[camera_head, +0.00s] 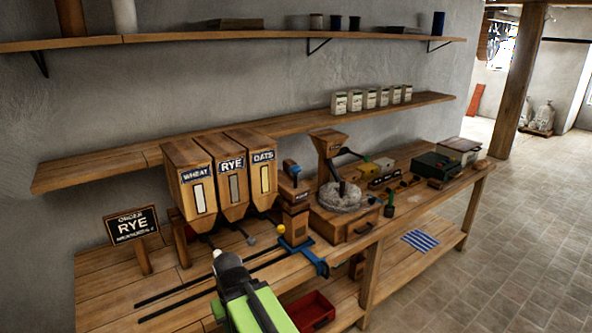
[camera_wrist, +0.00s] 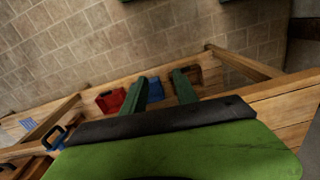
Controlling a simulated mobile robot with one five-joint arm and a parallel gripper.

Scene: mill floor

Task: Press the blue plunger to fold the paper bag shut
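The blue plunger (camera_head: 292,167) tops a small wooden post (camera_head: 295,205) to the right of the grain hoppers in the head view. It stands upright, and nothing is touching it. I cannot make out a paper bag under it. My gripper (camera_wrist: 160,77) shows in the wrist view as two green fingers, spread apart with nothing between them. In the head view my arm reaches in from the bottom, in front of the bench and left of the post. The fingertips are not clear there.
Hoppers marked wheat, rye (camera_head: 231,180) and oats stand left of the post; an order sign (camera_head: 132,225) reads rye. A blue bracket (camera_head: 318,265) sits at the bench's front edge. A millstone (camera_head: 340,196) stands to the right. A red tray (camera_head: 309,311) lies below.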

